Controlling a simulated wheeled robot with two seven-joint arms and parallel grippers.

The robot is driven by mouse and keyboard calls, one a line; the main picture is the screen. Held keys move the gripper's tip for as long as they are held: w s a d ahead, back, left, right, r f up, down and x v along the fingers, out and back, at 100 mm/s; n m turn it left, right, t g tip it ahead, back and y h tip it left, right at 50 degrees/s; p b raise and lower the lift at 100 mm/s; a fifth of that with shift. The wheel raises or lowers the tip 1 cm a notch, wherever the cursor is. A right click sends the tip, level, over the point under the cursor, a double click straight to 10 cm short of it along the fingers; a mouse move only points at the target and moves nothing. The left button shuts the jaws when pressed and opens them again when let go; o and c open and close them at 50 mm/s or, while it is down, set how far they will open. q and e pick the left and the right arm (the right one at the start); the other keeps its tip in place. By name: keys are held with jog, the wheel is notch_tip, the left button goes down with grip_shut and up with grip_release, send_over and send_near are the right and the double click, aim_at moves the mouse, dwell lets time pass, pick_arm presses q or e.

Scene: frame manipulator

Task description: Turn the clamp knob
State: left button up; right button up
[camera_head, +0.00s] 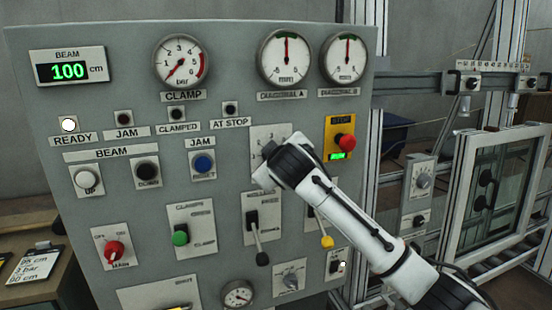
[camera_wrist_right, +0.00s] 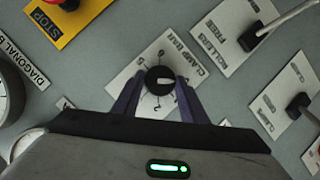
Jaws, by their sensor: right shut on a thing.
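The clamp knob (camera_wrist_right: 160,80) is a small round black knob with a white mark, on a white plate lettered CLAMP BAR in the right wrist view. My right gripper (camera_wrist_right: 159,84) has one dark finger on each side of it and is shut on the knob. In the head view the knob is hidden behind my right gripper (camera_head: 272,168); only part of its plate (camera_head: 268,132) shows. The clamp gauge (camera_head: 181,63) has its red needle pointing down left, near zero. My left gripper is not in view.
A red STOP button (camera_head: 345,142) on a yellow plate is close to my right wrist. Below are a black-handled lever (camera_head: 254,232) and a yellow-tipped lever (camera_head: 326,240), both sticking out. The READY lamp (camera_head: 68,125) is lit. A glazed frame (camera_head: 495,190) stands at right.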

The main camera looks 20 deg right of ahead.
jog(key=o, duration=1)
jog(key=shift+o, duration=0.2)
jog(key=shift+s, duration=0.1)
jog(key=b+v, duration=0.1)
jog(key=v, duration=0.9)
jog(key=shift+b, duration=0.3)
jog(key=shift+r, duration=0.1)
